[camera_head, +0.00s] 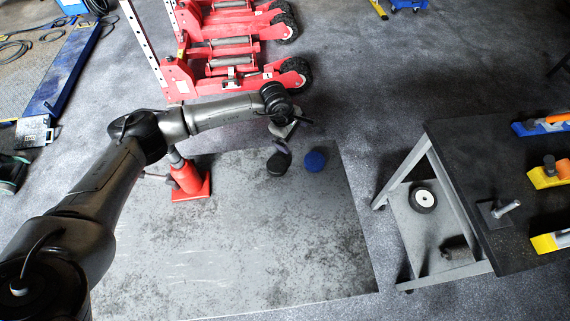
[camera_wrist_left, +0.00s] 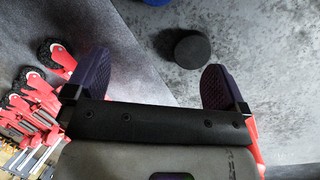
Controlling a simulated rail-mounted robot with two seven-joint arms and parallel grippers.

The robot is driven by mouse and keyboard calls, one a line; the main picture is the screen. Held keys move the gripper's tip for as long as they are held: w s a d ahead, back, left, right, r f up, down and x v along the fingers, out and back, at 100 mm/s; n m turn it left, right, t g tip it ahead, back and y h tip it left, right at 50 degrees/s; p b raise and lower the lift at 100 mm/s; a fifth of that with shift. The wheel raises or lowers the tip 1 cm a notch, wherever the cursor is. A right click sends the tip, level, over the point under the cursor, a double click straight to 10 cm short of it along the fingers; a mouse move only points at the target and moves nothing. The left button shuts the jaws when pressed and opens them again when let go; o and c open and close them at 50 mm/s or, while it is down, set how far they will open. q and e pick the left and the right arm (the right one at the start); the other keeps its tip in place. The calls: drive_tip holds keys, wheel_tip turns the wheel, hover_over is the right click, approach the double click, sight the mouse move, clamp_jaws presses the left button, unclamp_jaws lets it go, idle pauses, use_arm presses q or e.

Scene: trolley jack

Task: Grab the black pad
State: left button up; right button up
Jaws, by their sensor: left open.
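The black pad (camera_head: 275,166) is a small round disc on the grey metal plate (camera_head: 230,250), near its far edge. It also shows in the left wrist view (camera_wrist_left: 192,48), ahead of the fingers and nearer the right one. A blue pad (camera_head: 315,161) lies just right of it; only its edge shows in the wrist view (camera_wrist_left: 157,2). My left gripper (camera_head: 284,142) is over the far side of the black pad and partly covers it in the head view. Its two fingers (camera_wrist_left: 155,82) are apart with nothing between them. My right gripper is not in view.
A red bottle jack (camera_head: 187,180) stands on the plate left of the pads, close to my left arm. Red trolley jacks (camera_head: 235,60) stand beyond the plate. A dark-topped cart (camera_head: 480,160) with tools is at the right. The plate's near part is clear.

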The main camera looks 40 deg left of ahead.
use_arm(q)
drive_tip(key=s+a+m+g+y, duration=0.2)
drive_tip(key=s+a+m+g, duration=0.1)
drive_tip(key=s, duration=0.1)
hover_over(277, 165)
drive_tip(key=f, duration=0.9)
drive_tip(key=shift+w+f, duration=0.15)
drive_tip(key=shift+w, duration=0.15)
drive_tip(key=shift+s+f, duration=0.2)
drive_tip(key=shift+f, duration=2.45)
drive_tip(key=shift+a, duration=0.1)
drive_tip(key=c, duration=0.9)
drive_tip(key=shift+c, duration=0.5)
drive_tip(key=shift+r, duration=0.15)
